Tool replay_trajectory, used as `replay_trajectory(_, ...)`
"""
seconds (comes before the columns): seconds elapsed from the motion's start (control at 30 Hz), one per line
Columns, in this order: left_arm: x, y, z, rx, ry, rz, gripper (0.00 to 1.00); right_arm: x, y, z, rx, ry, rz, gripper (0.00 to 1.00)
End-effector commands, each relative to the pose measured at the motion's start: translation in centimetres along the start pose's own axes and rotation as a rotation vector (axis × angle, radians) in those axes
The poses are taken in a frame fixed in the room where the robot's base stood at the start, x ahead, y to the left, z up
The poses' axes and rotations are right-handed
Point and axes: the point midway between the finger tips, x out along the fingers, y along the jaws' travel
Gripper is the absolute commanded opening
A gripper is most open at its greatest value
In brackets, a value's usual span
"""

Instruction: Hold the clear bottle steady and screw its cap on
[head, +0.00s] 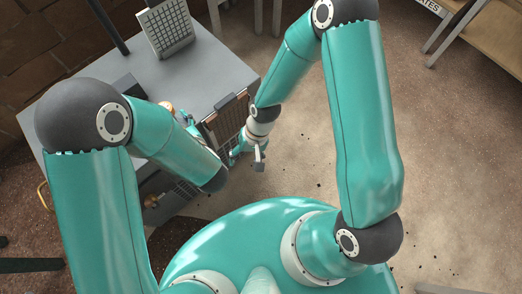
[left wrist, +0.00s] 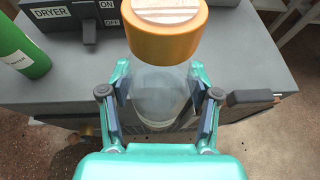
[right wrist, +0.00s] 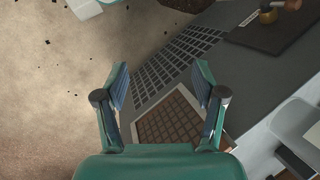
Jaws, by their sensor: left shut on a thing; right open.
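The clear bottle (left wrist: 160,95) stands between the fingers of my left gripper (left wrist: 160,112) in the left wrist view, and that gripper is shut on it. An orange cap (left wrist: 166,38) with a pale, wood-like top is at the bottle's mouth; I cannot tell how tightly it sits. In the head view a small orange part of the cap (head: 167,106) shows, while my left arm hides most of the bottle. My right gripper (head: 249,154) is off the table's right edge, apart from the bottle. In the right wrist view my right gripper (right wrist: 160,88) is open and empty.
The grey table (head: 205,75) carries a pale grid panel (head: 165,28) at the back. A brown framed grid (head: 226,120) is at its right edge, near my right gripper. A green bottle (left wrist: 22,48) and a dryer switch box (left wrist: 75,22) stand near the clear bottle.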

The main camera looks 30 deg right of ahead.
Motion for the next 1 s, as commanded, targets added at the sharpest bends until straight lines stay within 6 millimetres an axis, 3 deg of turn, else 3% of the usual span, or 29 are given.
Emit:
replay_trajectory(0.1,0.0,0.0,0.0,0.0,-0.001,0.0,0.0,1.8,2.6,2.1,-0.036,0.039,-0.024,0.7)
replay_trajectory(0.3,0.0,0.0,0.0,0.0,-0.001,0.0,0.0,2.9,4.7,3.7,-0.11,0.116,-0.035,0.7)
replay_trajectory(0.83,0.1,0.3,0.1,-0.006,-0.002,0.011,0.0,3.2,5.0,4.0,-0.147,0.148,-0.034,0.7)
replay_trajectory(0.93,0.5,1.9,0.6,-0.034,-0.005,0.075,0.0,3.2,5.0,4.0,-0.147,0.148,-0.034,0.7)
replay_trajectory(1.0,1.0,4.0,1.1,-0.072,-0.007,0.16,0.0,3.2,5.0,4.0,-0.147,0.149,-0.034,0.7)
